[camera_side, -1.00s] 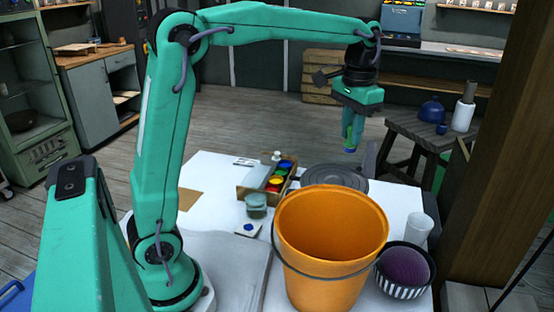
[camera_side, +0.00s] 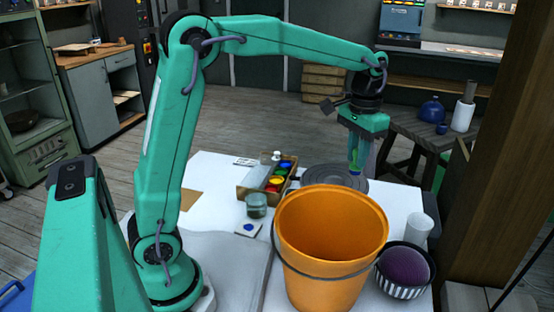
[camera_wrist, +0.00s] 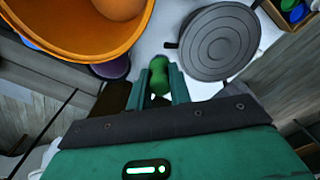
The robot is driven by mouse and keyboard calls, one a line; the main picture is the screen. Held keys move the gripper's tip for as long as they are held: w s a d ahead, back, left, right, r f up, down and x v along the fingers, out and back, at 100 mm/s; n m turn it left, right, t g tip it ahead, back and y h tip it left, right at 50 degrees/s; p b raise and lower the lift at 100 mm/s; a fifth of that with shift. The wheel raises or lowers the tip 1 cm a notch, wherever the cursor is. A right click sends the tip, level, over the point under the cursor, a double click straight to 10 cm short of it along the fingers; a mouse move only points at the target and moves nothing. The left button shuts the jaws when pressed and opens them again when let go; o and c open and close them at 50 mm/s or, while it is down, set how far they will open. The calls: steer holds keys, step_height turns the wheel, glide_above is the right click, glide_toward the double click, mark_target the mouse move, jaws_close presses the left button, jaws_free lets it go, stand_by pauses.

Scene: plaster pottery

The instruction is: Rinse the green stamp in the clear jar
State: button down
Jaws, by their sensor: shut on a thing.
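My gripper (camera_side: 357,152) is shut on the green stamp (camera_wrist: 159,76), which shows between the two fingers in the wrist view. In the side view the fingers point down, with blue at the lower tip, above the back right of the white table near the grey turntable. The clear jar (camera_side: 257,206) stands on the table left of the orange bucket, well to the left of my gripper. It looks to hold a greenish liquid. I cannot make out the jar in the wrist view.
The tall orange bucket (camera_side: 318,245) stands between the jar and a striped bowl (camera_side: 404,288) with a purple ball. The grey turntable (camera_wrist: 219,42) lies behind the bucket. A box of paints (camera_side: 250,188) and a blue-marked pad (camera_side: 240,233) flank the jar.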

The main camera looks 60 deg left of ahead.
steer(key=shift+a, duration=0.1)
stand_by(0.3)
steer(key=s+a+f, duration=0.2)
steer(key=a+f, duration=0.1)
steer(key=a, duration=0.3)
steer(key=s+a+f, duration=0.3)
steer(key=a, duration=0.3)
glide_toward(254, 190)
steer(key=d, duration=0.3)
steer(key=shift+s+a+f, duration=0.1)
steer(key=shift+s+f, duration=0.1)
steer(key=shift+s, duration=0.2)
steer(key=shift+f, duration=0.15)
steer(key=shift+f, duration=3.6)
steer(key=shift+s+a, duration=0.15)
